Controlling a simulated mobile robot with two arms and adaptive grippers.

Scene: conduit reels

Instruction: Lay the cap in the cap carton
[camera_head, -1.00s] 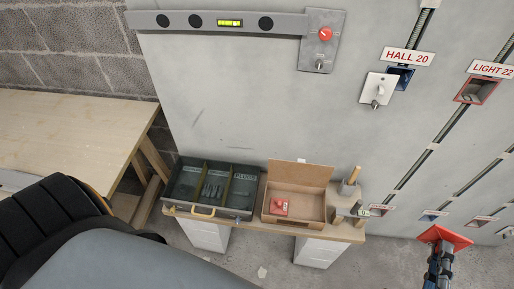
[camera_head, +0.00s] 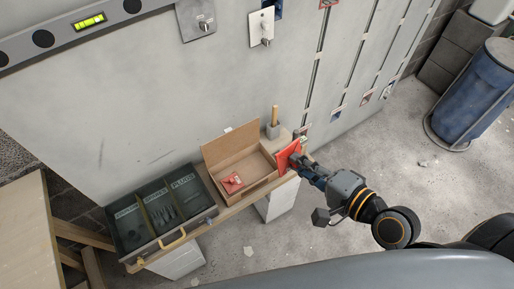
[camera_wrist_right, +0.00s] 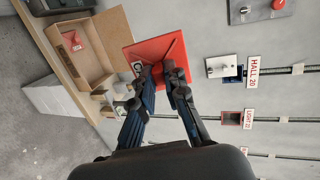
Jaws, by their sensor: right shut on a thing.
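My right gripper (camera_head: 304,163) is shut on a red square cap (camera_head: 287,157), just right of an open cardboard carton. In the right wrist view the cap (camera_wrist_right: 156,50) is held between the fingertips of the gripper (camera_wrist_right: 163,75), its flat face showing; part of its lettering is hidden by a finger. The cap carton (camera_head: 262,184) stands on the bench with its lid up against the wall. One red cap (camera_head: 232,182) lies inside it at the left. The carton (camera_wrist_right: 82,68) also shows in the right wrist view. My left gripper is out of view.
A dark divided tray (camera_head: 153,248) stands left of the carton on the narrow bench. A cup with a wooden handle (camera_head: 274,118) stands behind the carton's right end. Wall boxes and conduits line the wall. A blue barrel (camera_head: 474,98) stands far right.

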